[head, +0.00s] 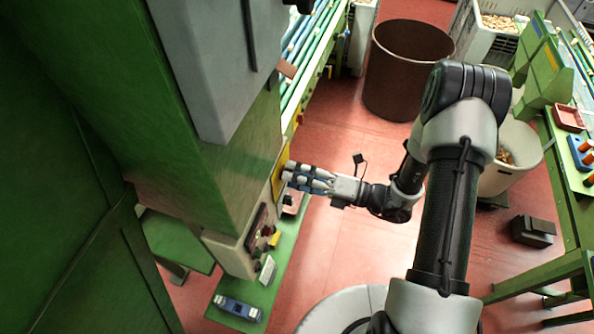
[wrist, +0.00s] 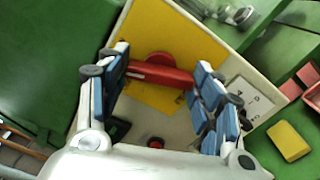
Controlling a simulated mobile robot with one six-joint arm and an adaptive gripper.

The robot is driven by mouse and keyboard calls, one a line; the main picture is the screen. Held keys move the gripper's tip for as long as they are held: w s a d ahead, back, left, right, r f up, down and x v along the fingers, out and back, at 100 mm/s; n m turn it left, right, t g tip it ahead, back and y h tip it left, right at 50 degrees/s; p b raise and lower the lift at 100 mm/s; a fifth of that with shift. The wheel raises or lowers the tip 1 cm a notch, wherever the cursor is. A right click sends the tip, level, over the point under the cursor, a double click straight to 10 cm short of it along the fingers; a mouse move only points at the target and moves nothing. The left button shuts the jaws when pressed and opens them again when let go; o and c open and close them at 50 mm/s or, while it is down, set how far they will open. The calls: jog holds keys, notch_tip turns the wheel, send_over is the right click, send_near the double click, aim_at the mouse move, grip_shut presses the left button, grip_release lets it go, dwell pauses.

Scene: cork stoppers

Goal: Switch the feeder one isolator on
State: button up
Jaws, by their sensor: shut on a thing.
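The isolator's red handle (wrist: 160,74) sits on a yellow plate (wrist: 195,42) in the wrist view, with a round red hub behind its middle. The handle lies across the picture, tilted slightly down to the right. My gripper (wrist: 163,70) has its blue-padded fingers at either end of the handle and is shut on it. In the head view my gripper (head: 290,176) reaches left to the yellow plate (head: 279,168) on the green machine's side. The handle is hidden there by the fingers. I cannot read any on or off marking.
A control box (head: 231,252) with buttons is below the plate. A green shelf (head: 262,297) holds a blue device (head: 238,307) and a yellow block (head: 274,240). A brown bin (head: 398,85) and a bucket of corks (head: 518,172) stand farther right. Red floor is open between.

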jog(key=shift+m+p, duration=0.75)
jog(key=shift+m, duration=1.15)
jog(key=o, duration=1.1)
jog(key=shift+c, duration=0.2)
jog(key=shift+d, duration=0.1)
jog(key=v, duration=1.2)
